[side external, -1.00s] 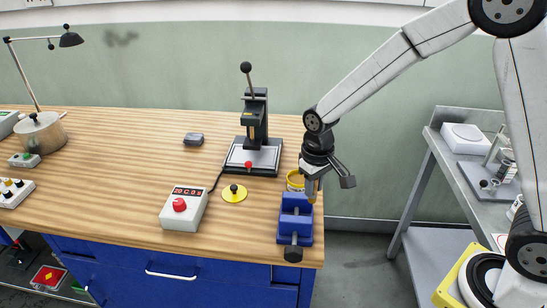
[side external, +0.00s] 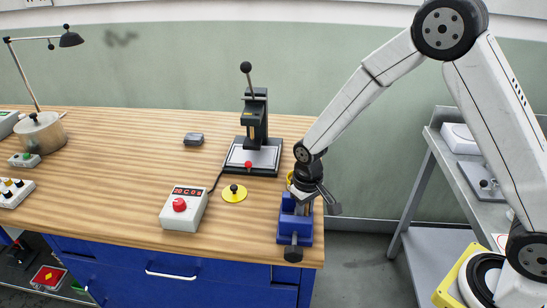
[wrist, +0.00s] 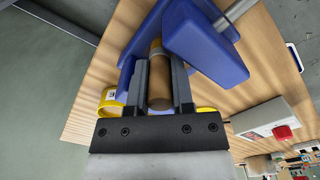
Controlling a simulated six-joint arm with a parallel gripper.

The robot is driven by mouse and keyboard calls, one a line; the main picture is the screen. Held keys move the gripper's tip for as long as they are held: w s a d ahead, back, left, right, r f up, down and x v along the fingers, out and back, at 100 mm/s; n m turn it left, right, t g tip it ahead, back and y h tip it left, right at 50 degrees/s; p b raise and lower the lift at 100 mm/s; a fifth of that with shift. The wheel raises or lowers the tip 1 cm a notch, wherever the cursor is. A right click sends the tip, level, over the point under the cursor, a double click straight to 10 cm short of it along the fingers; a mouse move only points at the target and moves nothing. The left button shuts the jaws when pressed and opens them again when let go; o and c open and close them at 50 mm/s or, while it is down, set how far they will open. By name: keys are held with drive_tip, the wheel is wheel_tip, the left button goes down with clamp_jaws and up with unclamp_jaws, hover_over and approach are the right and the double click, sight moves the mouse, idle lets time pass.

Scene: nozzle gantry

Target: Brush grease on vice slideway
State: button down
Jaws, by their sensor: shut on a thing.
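The blue vice (side external: 284,229) stands at the front right corner of the wooden bench. It also shows in the wrist view (wrist: 205,45), close beyond the fingers. My gripper (side external: 300,207) is low over the vice, pointing down at its middle. In the wrist view my gripper (wrist: 160,68) is shut on a brown cylindrical brush handle (wrist: 158,85). The brush's far end is hidden, so I cannot tell whether it touches the slideway. A yellow tin (wrist: 109,102) shows behind the gripper in the wrist view; in the side view my wrist mostly hides it.
A black lever press (side external: 257,135) stands behind the vice. A yellow disc with a black knob (side external: 234,193) and a white control box with red digits (side external: 184,209) are to the left. The bench's right edge is close to the vice. The bench's middle left is clear.

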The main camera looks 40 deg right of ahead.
drive_tip(key=shift+w+a, duration=0.85)
drive_tip(key=shift+a, duration=0.05)
drive_tip(key=shift+s+d, duration=1.3)
drive_tip(key=shift+d, duration=0.05)
drive_tip(key=shift+s+d+r, duration=0.1)
drive_tip(key=shift+r, duration=0.05)
wheel_tip(320, 180, up, 8)
drive_tip(key=shift+f, duration=0.2)
